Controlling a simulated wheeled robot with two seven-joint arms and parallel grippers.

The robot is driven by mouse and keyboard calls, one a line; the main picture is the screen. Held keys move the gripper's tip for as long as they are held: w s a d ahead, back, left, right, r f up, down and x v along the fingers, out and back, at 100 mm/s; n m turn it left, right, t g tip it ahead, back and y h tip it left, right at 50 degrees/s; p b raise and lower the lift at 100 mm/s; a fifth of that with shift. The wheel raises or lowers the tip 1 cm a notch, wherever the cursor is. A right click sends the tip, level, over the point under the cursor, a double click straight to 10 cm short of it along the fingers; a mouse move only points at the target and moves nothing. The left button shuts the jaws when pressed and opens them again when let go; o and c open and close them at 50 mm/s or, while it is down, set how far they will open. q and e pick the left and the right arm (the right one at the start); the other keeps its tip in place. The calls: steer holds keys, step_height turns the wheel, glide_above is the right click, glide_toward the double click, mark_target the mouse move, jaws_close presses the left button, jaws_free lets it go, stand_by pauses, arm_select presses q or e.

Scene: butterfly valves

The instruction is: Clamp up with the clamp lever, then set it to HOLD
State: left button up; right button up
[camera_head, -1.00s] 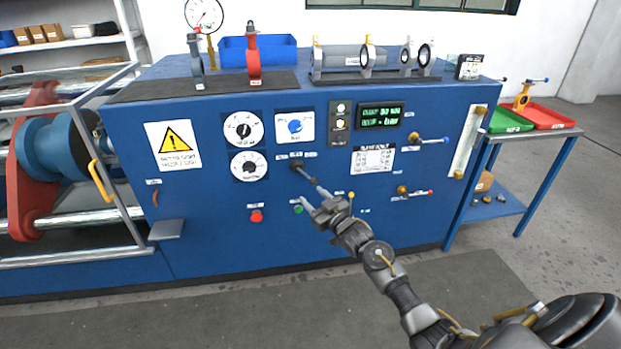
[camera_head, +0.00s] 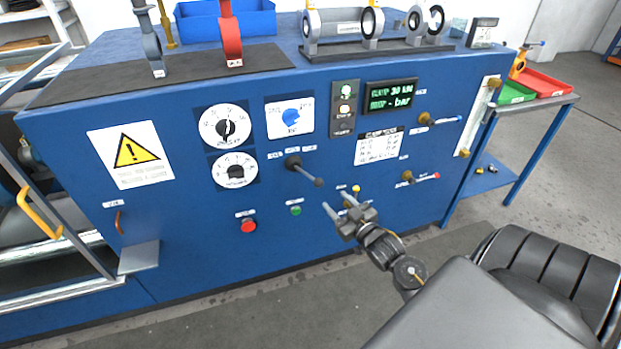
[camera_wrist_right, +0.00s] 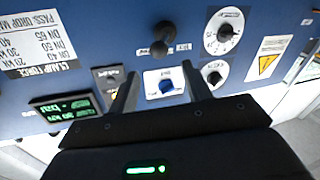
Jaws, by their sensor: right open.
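The clamp lever (camera_head: 304,172) is a dark lever on the blue front panel, below the blue selector knob. Its handle points out, down and to the right in the head view. Small labels sit around its pivot, too small to read. My right gripper (camera_head: 339,204) is open and empty, below and right of the lever's tip, and apart from it. In the right wrist view the lever (camera_wrist_right: 160,40) shows beyond and between the two open fingers (camera_wrist_right: 161,90), with nothing between the fingertips. My left gripper is out of view.
A green-lit display (camera_head: 391,95) appears to read clamp 30 kN. A red button (camera_head: 248,226) and a green button (camera_head: 296,210) sit below the lever. Two valve handles (camera_head: 440,120) (camera_head: 420,177) stick out at the right. A grey ledge (camera_head: 139,257) juts out at lower left.

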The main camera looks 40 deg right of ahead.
mark_target(321, 186)
steer(key=w, duration=0.7)
steer(key=w+d, duration=0.1)
steer(key=w, duration=0.2)
steer(key=shift+w+d, duration=0.1)
steer(key=shift+w, duration=0.1)
steer(key=shift+c, duration=0.6)
steer(key=c, duration=0.7)
jaws_close()
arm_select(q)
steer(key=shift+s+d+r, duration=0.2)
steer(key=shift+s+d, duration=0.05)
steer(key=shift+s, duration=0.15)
